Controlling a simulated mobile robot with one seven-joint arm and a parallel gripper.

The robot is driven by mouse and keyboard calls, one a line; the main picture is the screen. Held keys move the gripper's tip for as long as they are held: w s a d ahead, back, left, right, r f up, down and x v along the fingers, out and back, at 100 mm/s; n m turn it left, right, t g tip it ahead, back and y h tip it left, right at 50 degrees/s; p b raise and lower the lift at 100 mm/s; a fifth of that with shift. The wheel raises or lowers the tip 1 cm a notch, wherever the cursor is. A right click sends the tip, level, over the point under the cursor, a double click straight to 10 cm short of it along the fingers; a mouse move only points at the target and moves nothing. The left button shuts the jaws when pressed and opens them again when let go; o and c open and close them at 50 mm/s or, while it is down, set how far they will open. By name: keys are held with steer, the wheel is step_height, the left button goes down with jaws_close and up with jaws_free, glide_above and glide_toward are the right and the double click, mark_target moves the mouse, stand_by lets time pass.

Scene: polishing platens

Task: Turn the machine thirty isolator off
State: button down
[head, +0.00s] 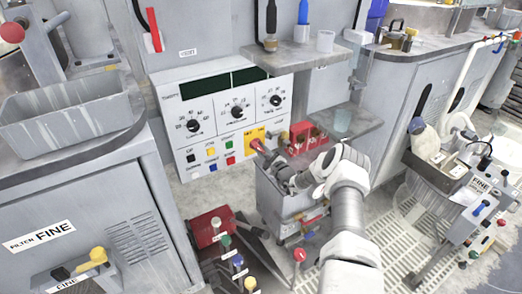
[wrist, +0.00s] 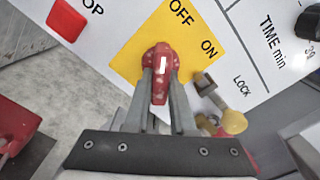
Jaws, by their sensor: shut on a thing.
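The isolator is a red handle (wrist: 160,75) on a yellow plate (wrist: 135,55) marked OFF and ON, at the lower right of the white control panel. In the wrist view OFF is above the handle and ON is to its upper right. My gripper (wrist: 160,98) is shut on the red handle, with one finger on each side. The handle runs roughly up the wrist picture; I cannot tell exactly which mark it points to. In the head view the handle (head: 257,145) shows just beyond my gripper (head: 263,153), and the plate (head: 251,133) is partly hidden.
The panel (head: 170,100) carries dials and coloured buttons; a red button (wrist: 66,19) is left of the plate. A small padlock-like piece (wrist: 232,122) hangs near LOCK, right of the fingers. A shelf (head: 300,55) stands above right, and a grey cart (head: 275,200) below my arm.

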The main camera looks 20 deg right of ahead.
steer(key=shift+n, duration=0.5)
steer(key=c, duration=0.8)
jaws_free()
steer(key=shift+o, duration=0.2)
steer(key=s+d+p, duration=0.3)
steer(key=s+p, duration=0.1)
steer(key=s, duration=1.3)
steer(key=shift+d+p, duration=0.15)
steer(key=shift+p, duration=0.15)
